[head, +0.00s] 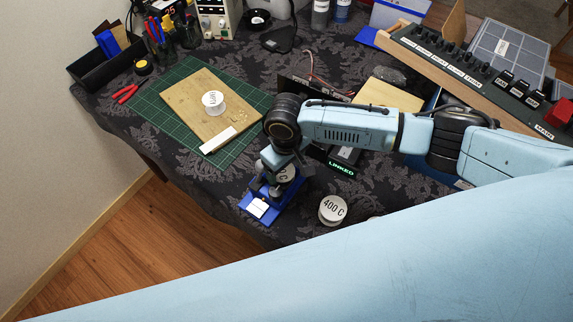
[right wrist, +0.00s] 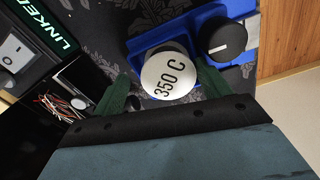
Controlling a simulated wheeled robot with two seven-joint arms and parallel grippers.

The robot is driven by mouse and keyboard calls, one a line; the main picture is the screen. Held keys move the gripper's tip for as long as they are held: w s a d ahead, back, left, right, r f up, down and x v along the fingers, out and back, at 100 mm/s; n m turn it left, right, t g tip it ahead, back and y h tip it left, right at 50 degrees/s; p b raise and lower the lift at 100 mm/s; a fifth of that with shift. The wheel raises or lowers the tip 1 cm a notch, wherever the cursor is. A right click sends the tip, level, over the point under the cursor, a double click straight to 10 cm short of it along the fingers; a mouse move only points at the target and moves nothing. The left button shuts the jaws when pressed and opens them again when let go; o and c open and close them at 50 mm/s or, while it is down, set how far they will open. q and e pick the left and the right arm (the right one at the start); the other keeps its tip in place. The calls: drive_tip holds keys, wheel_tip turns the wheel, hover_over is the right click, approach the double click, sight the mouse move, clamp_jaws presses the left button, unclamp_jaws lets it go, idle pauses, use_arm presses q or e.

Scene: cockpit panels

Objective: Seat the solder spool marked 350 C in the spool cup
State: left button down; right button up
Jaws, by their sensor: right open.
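The white solder spool marked 350 C (right wrist: 167,75) shows label-up in the right wrist view, at the blue holder (right wrist: 212,22) with a black knob (right wrist: 226,41). In the head view the holder (head: 273,206) stands at the table's front edge, and the spool (head: 287,173) is partly covered by my gripper. My right gripper (head: 276,178) is open, with its green fingers (right wrist: 165,78) on either side of the spool. The cup is hidden beneath the spool, so I cannot tell how fully it sits. My left gripper is not in view.
A spool marked 400 C (head: 332,209) stands right of the holder, with another white piece partly hidden beside it. A black box with a lit LINKED sign (head: 341,168) is close behind. A wooden board (head: 195,108) with a spool (head: 213,101) lies on the green mat (head: 150,98).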

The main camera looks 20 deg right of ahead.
sight(286, 170)
drive_tip(key=shift+s+a, duration=0.1)
drive_tip(key=shift+a, duration=0.05)
wheel_tip(286, 170, up, 12)
drive_tip(key=p, duration=0.2)
drive_tip(key=shift+r, duration=0.15)
idle(0.5)
